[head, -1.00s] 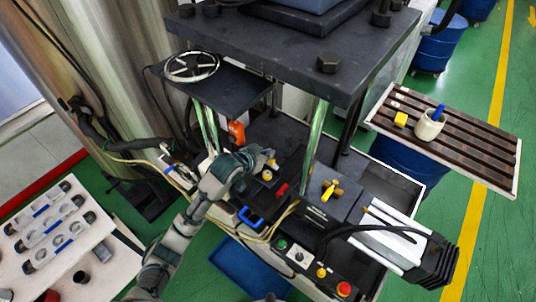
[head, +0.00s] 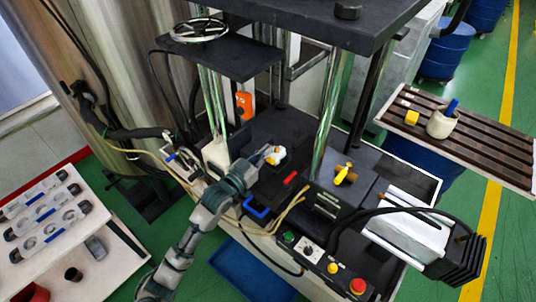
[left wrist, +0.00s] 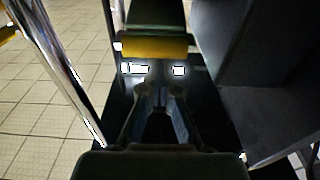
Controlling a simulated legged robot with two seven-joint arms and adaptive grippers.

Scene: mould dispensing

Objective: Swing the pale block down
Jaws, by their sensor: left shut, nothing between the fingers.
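My left gripper (head: 264,154) reaches over the dark machine bed in the head view. Its fingers are shut and empty, and they also show in the left wrist view (left wrist: 158,115). A small white and yellow piece (head: 275,156) is right at the fingertips; I cannot tell whether they touch. A pale block (head: 216,152) stands left of the gripper, at the foot of the green-tinted rods, partly hidden by my arm. In the left wrist view a yellow bar (left wrist: 154,47) lies across, ahead of the fingers. My right gripper is not in view.
A thick dark plate (head: 310,22) on posts overhangs the bed. A handwheel (head: 199,31) sits on a smaller plate. A control panel (head: 318,262) with buttons is at the front.

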